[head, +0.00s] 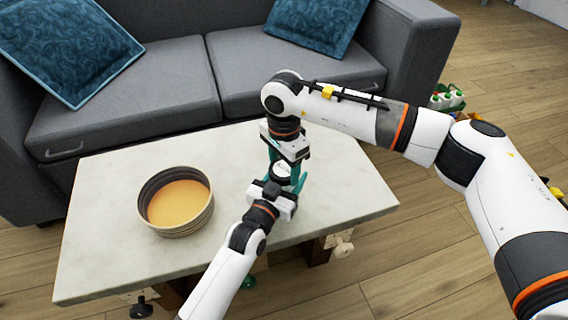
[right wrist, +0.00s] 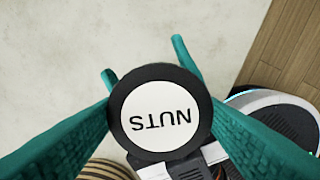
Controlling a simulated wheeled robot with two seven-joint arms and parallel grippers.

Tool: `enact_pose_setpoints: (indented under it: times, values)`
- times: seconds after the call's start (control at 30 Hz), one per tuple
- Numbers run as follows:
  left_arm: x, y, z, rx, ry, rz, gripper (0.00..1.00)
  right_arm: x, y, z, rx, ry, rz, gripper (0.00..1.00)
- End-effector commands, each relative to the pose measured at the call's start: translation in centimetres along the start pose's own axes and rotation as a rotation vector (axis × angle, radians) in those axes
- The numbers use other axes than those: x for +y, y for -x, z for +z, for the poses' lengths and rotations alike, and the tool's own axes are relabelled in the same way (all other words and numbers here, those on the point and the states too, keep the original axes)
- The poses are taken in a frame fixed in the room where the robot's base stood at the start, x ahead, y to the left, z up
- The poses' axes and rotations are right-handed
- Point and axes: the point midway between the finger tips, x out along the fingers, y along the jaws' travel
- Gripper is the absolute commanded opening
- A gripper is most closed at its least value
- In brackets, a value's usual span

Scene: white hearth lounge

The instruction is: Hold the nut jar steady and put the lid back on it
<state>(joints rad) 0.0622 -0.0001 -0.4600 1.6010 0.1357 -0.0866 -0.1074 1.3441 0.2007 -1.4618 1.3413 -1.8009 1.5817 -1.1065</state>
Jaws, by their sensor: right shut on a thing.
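The lid (right wrist: 160,112) is round, with a black rim and a white label reading NUTS. It sits between the teal fingers of my right gripper (right wrist: 158,135), which is shut on it. In the head view the lid (head: 281,172) shows small and pale below the right gripper (head: 287,165), over the table's right part. My left gripper (head: 283,181) reaches in from below. Its teal finger tips show beyond the lid in the right wrist view, spread apart. The nut jar is hidden under the lid and grippers, so I cannot tell if the lid touches it or the left fingers grip it.
A striped round bowl (head: 150,220) with an orange-tan inside stands at the left of the pale table (head: 105,220). A grey sofa (head: 130,90) with blue cushions is behind. A green caddy of bottles (head: 447,100) is on the floor at right.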

Motion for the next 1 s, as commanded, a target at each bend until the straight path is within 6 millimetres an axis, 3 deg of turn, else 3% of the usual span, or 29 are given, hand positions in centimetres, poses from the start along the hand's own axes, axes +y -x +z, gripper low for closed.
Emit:
enact_pose_setpoints:
  times: [0.33, 0.7, 0.73, 0.8, 0.87, 1.0]
  values:
    - [-0.06, 0.01, -0.04, 0.001, -0.001, -0.001, 0.00, 0.05, 0.03, 0.03, 0.001, -0.484, 0.003, 0.35]
    - [-0.07, 0.02, -0.04, 0.001, -0.001, -0.001, 0.00, 0.07, 0.04, 0.05, 0.001, -0.554, 0.004, 0.35]
    - [-0.07, 0.02, -0.04, 0.001, -0.001, -0.001, 0.00, 0.07, 0.04, 0.05, 0.001, -0.553, 0.004, 0.64]
    - [-0.07, 0.02, -0.04, 0.001, -0.001, -0.001, 0.00, 0.06, 0.05, 0.05, 0.001, -0.553, 0.003, 0.75]
    - [-0.06, 0.02, -0.05, 0.001, -0.001, -0.001, 0.00, 0.05, 0.04, 0.04, 0.001, -0.552, 0.003, 0.84]
    - [0.01, 0.00, -0.05, 0.001, 0.000, 0.000, 0.00, -0.01, 0.01, -0.06, 0.002, -0.550, 0.000, 0.84]
